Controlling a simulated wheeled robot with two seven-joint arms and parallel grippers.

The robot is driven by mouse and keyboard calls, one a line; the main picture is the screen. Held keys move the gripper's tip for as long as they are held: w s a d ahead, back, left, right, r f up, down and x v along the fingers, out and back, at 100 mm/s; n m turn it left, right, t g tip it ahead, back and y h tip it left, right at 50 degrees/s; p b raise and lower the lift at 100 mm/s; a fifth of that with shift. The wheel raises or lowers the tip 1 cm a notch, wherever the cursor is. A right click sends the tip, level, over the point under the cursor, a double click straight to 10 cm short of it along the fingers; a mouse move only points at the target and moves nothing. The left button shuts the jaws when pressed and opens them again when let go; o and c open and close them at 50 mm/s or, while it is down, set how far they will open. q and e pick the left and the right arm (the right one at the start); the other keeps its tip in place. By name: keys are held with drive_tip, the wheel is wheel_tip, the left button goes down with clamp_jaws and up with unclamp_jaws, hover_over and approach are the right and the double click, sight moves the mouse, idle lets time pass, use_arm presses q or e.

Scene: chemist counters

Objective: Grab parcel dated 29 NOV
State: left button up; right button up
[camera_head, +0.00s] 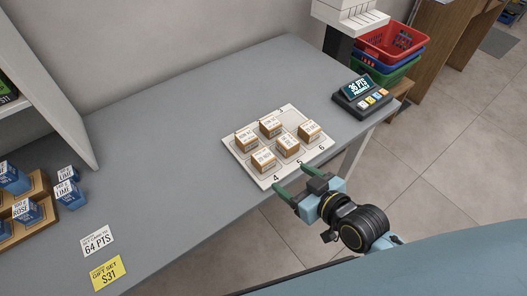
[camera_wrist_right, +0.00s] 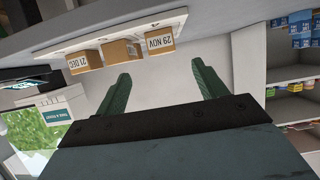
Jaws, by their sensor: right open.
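The parcel dated 29 NOV (camera_wrist_right: 160,40) is a small brown box with a white label. In the right wrist view it is at the right of the row, beyond the gap between my fingertips and apart from them. A parcel labelled 21 DEC (camera_wrist_right: 85,63) is at the left, with another box (camera_wrist_right: 117,52) between. In the head view several parcels (camera_head: 263,161) sit on a white numbered tray (camera_head: 238,157); their dates are too small to read. My right gripper (camera_head: 292,180) is open and empty at the tray's near edge, by numbers 4 and 5. My left gripper is not in view.
The tray lies on a grey counter (camera_head: 180,140). A points terminal (camera_head: 362,95) stands to its right, with stacked baskets (camera_head: 392,42) behind. Blue boxes (camera_head: 68,193) and two price cards (camera_head: 97,242) are at the left. The counter between them and the tray is clear.

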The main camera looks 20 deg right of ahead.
sight(269, 162)
drive_tip(key=b+x, duration=0.1)
drive_tip(key=x, duration=0.6)
drive_tip(key=shift+w+f, duration=0.1)
drive_tip(key=x, duration=0.3)
drive_tip(key=b+x, duration=0.1)
drive_tip(key=x, duration=0.1)
drive_tip(key=shift+w+a, duration=0.3)
drive_tip(key=shift+w, duration=0.05)
